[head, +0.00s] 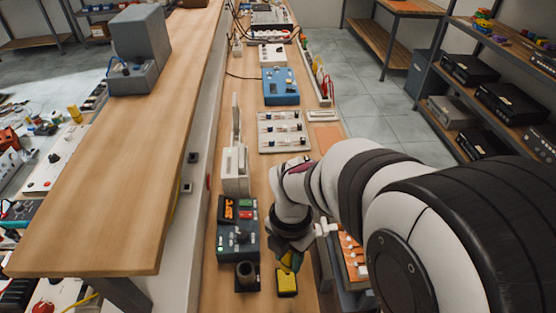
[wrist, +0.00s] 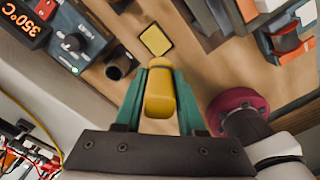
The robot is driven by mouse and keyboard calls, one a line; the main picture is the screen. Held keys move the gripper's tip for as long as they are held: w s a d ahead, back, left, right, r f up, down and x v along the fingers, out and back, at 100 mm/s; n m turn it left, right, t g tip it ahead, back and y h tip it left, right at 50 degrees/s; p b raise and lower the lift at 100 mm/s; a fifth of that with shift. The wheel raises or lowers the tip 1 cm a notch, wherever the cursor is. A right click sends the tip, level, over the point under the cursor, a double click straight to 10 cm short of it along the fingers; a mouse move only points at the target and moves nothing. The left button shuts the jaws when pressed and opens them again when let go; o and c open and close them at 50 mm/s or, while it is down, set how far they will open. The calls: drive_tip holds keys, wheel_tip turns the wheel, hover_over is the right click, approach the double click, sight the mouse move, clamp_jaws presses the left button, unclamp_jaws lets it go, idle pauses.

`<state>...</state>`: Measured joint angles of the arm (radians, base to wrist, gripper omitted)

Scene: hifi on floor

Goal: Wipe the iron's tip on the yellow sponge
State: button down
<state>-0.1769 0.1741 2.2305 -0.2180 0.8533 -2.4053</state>
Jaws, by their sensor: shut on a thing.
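The yellow sponge (head: 287,281) lies in a dark tray on the bench, and it also shows in the wrist view (wrist: 156,39). My gripper (head: 291,262) is just above and behind the sponge in the head view. In the wrist view my gripper's green fingers (wrist: 160,92) are shut on the yellow handle of the iron (wrist: 160,97). The handle points toward the sponge with a visible gap in the picture. The iron's tip is hidden. The iron's stand (head: 246,274) is an empty dark cup left of the sponge, also in the wrist view (wrist: 119,66).
The soldering station (head: 237,237) with a lit orange display stands behind the stand. A white upright unit (head: 235,170) and a grey switch panel (head: 284,131) are farther back. Orange-topped equipment (head: 352,256) lies close on the right. Bare wood shows around the sponge.

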sight(287, 274)
drive_tip(key=shift+f, duration=3.45)
drive_tip(key=shift+w+r, duration=0.15)
drive_tip(key=shift+w, duration=0.3)
drive_tip(key=shift+w+f, duration=0.35)
drive_tip(key=shift+w+r, duration=0.2)
drive_tip(key=shift+w, duration=0.5)
drive_tip(key=shift+w+r, duration=0.1)
drive_tip(key=shift+w, duration=0.05)
drive_tip(key=shift+f, duration=0.2)
drive_tip(key=shift+s+r, duration=0.1)
drive_tip(key=shift+s, duration=1.5)
drive_tip(key=shift+w+f, duration=0.2)
drive_tip(key=shift+w, duration=0.15)
drive_tip(key=shift+w+r, duration=0.3)
drive_tip(key=shift+w, duration=0.05)
drive_tip(key=shift+w+f, duration=0.15)
drive_tip(key=shift+f, duration=0.05)
drive_tip(key=shift+w+r, duration=0.15)
drive_tip(key=shift+w, duration=0.7)
drive_tip(key=shift+f, duration=0.2)
wheel_tip(287, 274, up, 8)
